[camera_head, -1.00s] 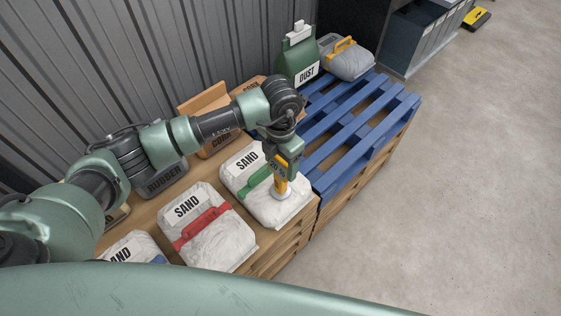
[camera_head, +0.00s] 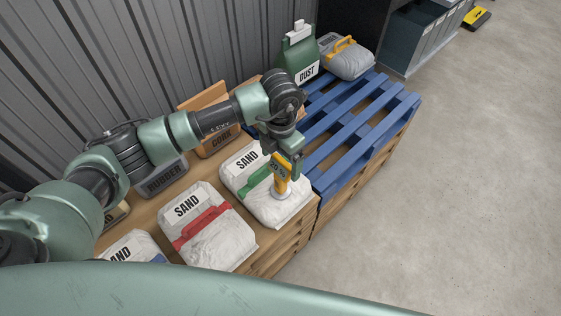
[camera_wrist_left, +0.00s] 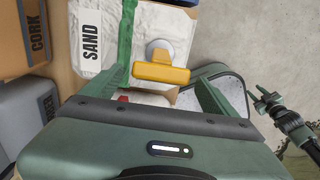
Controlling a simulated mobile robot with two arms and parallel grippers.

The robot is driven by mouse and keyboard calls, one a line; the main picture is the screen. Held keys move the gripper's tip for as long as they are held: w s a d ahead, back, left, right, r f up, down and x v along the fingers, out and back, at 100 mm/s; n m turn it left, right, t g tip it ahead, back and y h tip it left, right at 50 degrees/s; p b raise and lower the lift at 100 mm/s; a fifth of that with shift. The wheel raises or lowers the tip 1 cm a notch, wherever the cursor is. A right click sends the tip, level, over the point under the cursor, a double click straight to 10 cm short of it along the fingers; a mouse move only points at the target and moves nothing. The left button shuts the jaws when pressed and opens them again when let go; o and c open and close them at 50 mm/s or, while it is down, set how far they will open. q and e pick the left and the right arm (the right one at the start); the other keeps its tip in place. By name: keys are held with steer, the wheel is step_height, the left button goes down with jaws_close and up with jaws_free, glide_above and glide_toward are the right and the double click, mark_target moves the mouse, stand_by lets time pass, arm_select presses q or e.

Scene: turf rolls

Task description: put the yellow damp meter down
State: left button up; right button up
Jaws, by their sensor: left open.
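The yellow damp meter (camera_head: 280,180) stands on its round pale foot on the white sand bag with the green strap (camera_head: 246,186). In the left wrist view, the meter (camera_wrist_left: 161,72) lies just ahead of and between the spread fingers (camera_wrist_left: 165,88), with a gap to each. Part of my right arm, apparently with its gripper (camera_wrist_left: 260,98), shows small at the right of the left wrist view; its jaws are unclear.
A sand bag with a red strap (camera_head: 213,240) lies nearer. Behind stand the rubber (camera_head: 163,181) and cork (camera_head: 218,143) bins. A green dust bag (camera_head: 298,58) and grey bag (camera_head: 350,62) sit at the far end.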

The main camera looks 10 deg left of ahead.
arm_select(q)
step_height(320, 180, up, 11)
steer(key=b, duration=0.1)
steer(key=shift+f, duration=0.2)
steer(key=shift+s+f, duration=0.1)
stand_by(0.4)
